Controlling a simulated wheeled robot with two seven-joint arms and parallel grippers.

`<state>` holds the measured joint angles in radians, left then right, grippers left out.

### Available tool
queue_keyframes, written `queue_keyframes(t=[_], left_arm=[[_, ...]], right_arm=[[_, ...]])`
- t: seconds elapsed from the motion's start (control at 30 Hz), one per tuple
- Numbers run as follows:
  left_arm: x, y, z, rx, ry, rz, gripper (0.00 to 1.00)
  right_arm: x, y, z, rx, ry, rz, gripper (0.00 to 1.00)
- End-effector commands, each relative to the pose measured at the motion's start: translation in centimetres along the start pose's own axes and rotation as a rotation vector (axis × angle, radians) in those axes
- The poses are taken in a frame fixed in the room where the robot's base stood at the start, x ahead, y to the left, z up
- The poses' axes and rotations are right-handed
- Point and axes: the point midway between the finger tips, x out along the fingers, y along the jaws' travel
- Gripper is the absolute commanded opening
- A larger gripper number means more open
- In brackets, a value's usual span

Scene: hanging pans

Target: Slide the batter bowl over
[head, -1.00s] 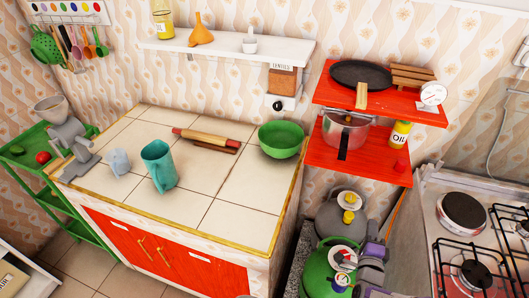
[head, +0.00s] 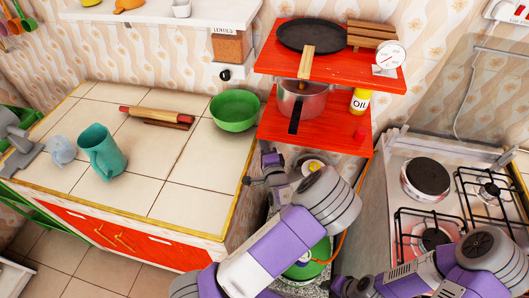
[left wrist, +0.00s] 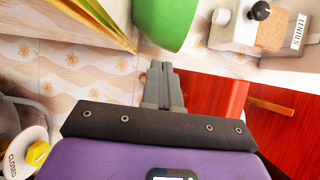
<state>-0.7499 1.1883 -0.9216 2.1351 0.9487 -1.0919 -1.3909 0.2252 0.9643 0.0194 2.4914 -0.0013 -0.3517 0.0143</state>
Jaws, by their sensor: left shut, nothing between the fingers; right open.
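The green batter bowl (head: 234,111) stands upright on the tiled counter (head: 190,170), near its back right corner. Its side also shows at the top of the left wrist view (left wrist: 165,20). My left gripper (head: 267,158) is just past the counter's right edge, to the right of and nearer than the bowl. Its fingers (left wrist: 160,72) are shut and empty, pointing toward the bowl with a gap between. My right gripper (head: 342,286) is low at the bottom edge, away from the bowl, open and partly cut off.
Tiles in front of the bowl are clear.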

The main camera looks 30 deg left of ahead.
Motion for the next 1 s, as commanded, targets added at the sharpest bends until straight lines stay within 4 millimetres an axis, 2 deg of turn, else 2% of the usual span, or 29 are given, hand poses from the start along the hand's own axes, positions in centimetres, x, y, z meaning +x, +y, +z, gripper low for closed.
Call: queue_keyframes(t=[0.03,0.2,0.33,0.5,0.87,1.0], left_arm=[[1.3,0.1,0.1,-0.003,-0.004,-0.001,0.0],[4.6,0.1,0.3,-0.001,-0.003,-0.002,0.0],[5.9,0.1,1.8,-0.001,-0.003,-0.001,0.0],[6.8,0.0,2.7,0.0,-0.001,-0.001,0.0],[6.9,-0.1,2.8,-0.001,0.001,-0.001,0.0],[7.6,-0.1,3.6,0.002,-0.002,-0.001,0.0]], right_arm=[[0.3,0.1,0.0,0.0,0.0,0.0,0.43],[0.8,0.3,-0.1,-0.001,0.001,0.0,0.43],[1.0,0.4,-0.1,-0.001,0.001,0.0,0.43],[1.2,0.4,-0.1,-0.001,0.001,0.0,0.43],[1.2,0.4,-0.1,-0.001,0.001,0.0,0.43],[1.0,0.3,-0.1,-0.001,0.001,0.0,0.43]])
